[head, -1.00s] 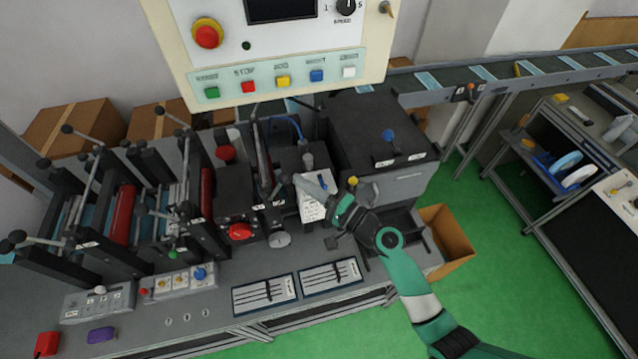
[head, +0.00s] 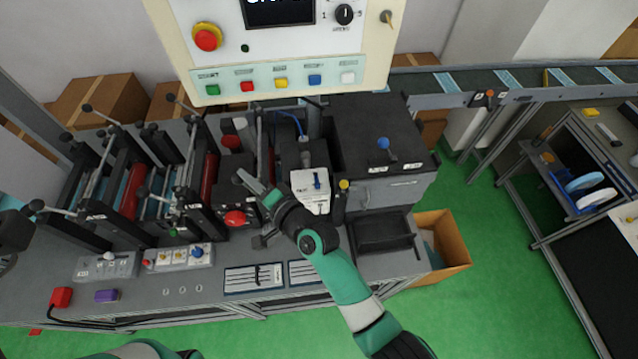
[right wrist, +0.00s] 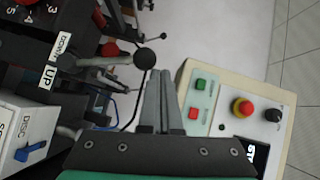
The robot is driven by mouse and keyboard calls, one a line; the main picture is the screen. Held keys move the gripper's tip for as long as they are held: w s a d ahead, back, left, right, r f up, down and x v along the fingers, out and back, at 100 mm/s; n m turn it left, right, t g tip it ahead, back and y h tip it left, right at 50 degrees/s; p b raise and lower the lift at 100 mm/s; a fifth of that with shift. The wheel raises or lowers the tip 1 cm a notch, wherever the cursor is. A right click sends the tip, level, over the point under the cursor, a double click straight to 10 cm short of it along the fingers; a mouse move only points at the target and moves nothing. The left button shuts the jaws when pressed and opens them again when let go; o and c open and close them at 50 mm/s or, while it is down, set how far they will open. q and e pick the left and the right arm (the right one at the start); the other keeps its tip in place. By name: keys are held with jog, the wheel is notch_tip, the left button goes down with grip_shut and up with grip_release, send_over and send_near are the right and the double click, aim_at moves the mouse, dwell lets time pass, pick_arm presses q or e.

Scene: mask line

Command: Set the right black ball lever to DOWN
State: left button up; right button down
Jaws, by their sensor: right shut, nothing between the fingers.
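In the right wrist view the lever's black ball (right wrist: 149,58) sits on a pale rod running left to the machine, beside a label reading UP (right wrist: 47,77). My right gripper (right wrist: 161,75) is shut and empty, its fingertips beside the ball; I cannot tell whether they touch. The lever there is hard to separate from the gripper. A dark part, probably of my left gripper, shows at the left edge; its fingers cannot be made out.
A red knob (head: 235,218) is close below the right gripper. The white box with a blue switch (head: 317,181) stands just right of it. The control panel (head: 280,78) hangs above. Several other black-ball levers (head: 37,205) stick out at the left.

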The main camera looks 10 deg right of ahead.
aim_at(234, 182)
jog(key=shift+a+f, duration=0.15)
jog(key=shift+a, duration=0.7)
jog(key=shift+w+a+f+b, duration=0.15)
jog(key=shift+a+b, duration=0.3)
jog(key=shift+a, duration=0.35)
jog(key=s+d+r+p, duration=0.5)
jog(key=s+r+p, duration=0.2)
jog(key=s+r, duration=0.1)
jog(key=shift+s+r, duration=0.25)
jog(key=shift+s, duration=0.15)
